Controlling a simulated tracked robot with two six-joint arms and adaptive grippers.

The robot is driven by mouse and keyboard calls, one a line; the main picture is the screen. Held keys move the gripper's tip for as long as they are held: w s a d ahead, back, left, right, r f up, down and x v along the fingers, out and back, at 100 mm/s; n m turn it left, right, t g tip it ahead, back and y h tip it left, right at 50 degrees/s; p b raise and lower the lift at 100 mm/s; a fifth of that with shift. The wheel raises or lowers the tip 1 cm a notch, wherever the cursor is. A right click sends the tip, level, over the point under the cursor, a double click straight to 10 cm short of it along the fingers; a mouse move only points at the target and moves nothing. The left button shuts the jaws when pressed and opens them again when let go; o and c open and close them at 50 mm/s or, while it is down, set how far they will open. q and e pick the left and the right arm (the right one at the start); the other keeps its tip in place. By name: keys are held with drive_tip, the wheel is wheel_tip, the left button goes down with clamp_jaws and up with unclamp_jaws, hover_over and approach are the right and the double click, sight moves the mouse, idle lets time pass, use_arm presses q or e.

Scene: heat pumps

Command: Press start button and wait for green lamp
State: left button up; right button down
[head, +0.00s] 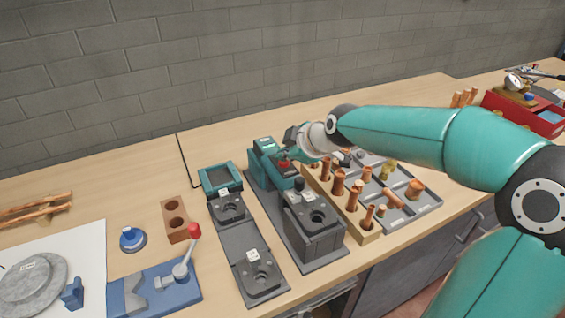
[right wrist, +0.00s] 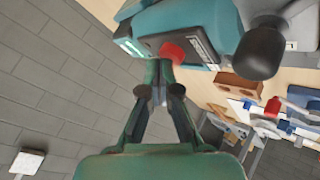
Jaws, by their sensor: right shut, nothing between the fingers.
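A teal machine (head: 262,168) stands on the bench in the middle of the head view, with a red button (head: 285,163) on its side. In the right wrist view the red button (right wrist: 172,53) sits on a dark panel of the teal housing (right wrist: 205,25). My right gripper (right wrist: 158,80) is shut and empty, its fingertips right at the button's lower edge; I cannot tell whether they touch it. In the head view this gripper (head: 292,156) is beside the machine, partly hidden. A small green patch (head: 266,142) shows on the machine's top. My left gripper is not in view.
A dark fixture block (head: 312,238) stands in front of the machine. A wooden rack of copper fittings (head: 368,237) and a grey tray (head: 425,205) lie under my right arm. A teal-framed screen (head: 220,178) and a blue clamp (head: 155,288) are left. A grey brick wall (head: 230,65) is behind.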

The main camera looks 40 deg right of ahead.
sight(285, 163)
drive_tip(key=shift+f, duration=0.25)
drive_tip(key=shift+r, duration=0.15)
idle(0.4)
drive_tip(key=shift+r, duration=0.7)
drive_tip(key=shift+r+p, duration=1.8)
drive_tip(key=shift+r, duration=0.75)
drive_tip(key=shift+f, duration=0.1)
